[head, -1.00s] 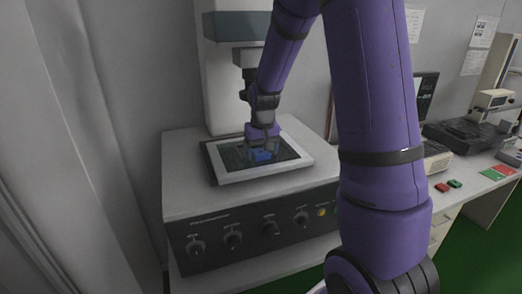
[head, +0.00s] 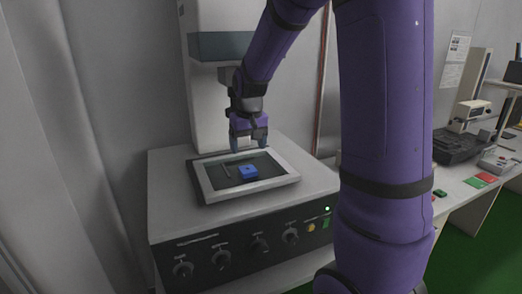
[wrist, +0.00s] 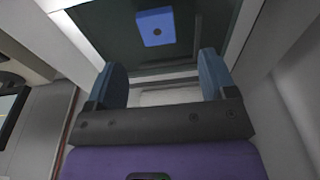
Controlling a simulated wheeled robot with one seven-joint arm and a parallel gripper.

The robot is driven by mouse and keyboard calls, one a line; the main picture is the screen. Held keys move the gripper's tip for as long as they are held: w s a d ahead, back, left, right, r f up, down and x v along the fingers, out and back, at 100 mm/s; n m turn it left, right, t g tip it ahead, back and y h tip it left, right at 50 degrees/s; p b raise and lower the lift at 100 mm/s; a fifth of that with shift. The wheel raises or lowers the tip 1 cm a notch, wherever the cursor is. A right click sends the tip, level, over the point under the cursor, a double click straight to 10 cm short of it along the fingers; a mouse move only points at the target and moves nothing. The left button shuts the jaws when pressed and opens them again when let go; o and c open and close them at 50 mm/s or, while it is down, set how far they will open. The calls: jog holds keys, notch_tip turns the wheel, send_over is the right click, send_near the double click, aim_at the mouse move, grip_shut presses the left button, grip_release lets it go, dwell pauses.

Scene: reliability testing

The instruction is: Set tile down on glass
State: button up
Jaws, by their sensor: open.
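The blue tile (head: 248,172) lies on the dark glass (head: 226,180) inside a pale frame, on top of the bench instrument. It also shows in the wrist view (wrist: 155,27), with a dark round spot on its face. My gripper (head: 249,150) is open and empty, above and behind the tile and apart from it. In the wrist view the two blue-grey fingers (wrist: 163,72) stand wide apart with nothing between them.
The instrument's white column (head: 215,110) stands right behind the glass, close to my gripper. Knobs (head: 222,257) line the dark front panel. A side bench (head: 468,180) at the right carries other equipment and red and green cards.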

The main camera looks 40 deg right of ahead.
jog(key=s+a+r+n+t, duration=0.1)
jog(key=s+a+r, duration=0.3)
jog(key=s, duration=0.4)
jog(key=s+a+r+n+t, duration=0.1)
jog(key=s+a+r, duration=0.2)
jog(key=s, duration=0.5)
jog(key=s+a+r+n+t, duration=0.1)
jog(key=s+a+r, duration=0.3)
jog(key=s, duration=0.4)
jog(key=shift+s+a+r+t, duration=0.3)
jog(key=shift+s+a+r, duration=0.1)
jog(key=shift+a, duration=0.15)
